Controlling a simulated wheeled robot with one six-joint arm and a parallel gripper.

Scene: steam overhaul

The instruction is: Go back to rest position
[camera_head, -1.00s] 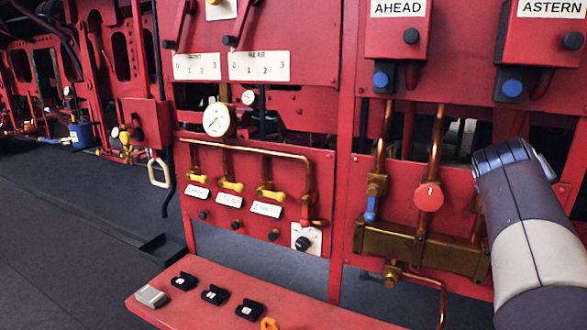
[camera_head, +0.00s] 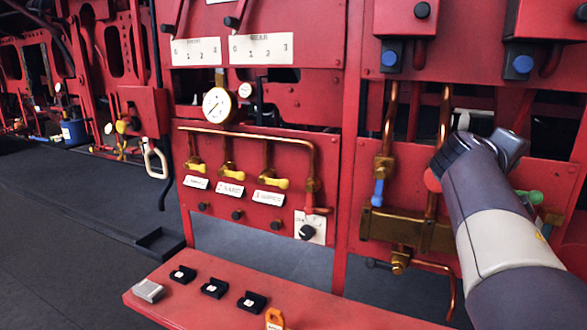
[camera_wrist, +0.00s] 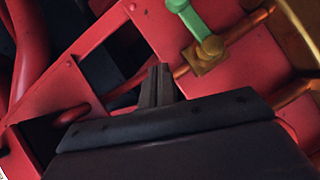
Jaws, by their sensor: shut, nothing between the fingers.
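My gripper shows in the wrist view (camera_wrist: 158,84) with its dark fingers together and nothing between them. It is in front of red panelling, below and left of a green-handled brass valve (camera_wrist: 206,45). In the head view my arm reaches up from the lower right, and its wrist end covers part of the brass manifold (camera_head: 405,232) and most of the red knob (camera_head: 432,181). The fingers are hidden there behind the wrist. The green handle (camera_head: 531,196) shows just right of my arm.
A blue-handled valve (camera_head: 378,192) stands left of my arm. A gauge (camera_head: 217,104) and several yellow-handled valves are on the left panel. A red shelf (camera_head: 225,312) holds small black holders, a grey block (camera_head: 149,290) and an orange padlock (camera_head: 274,320). Dark floor at left is clear.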

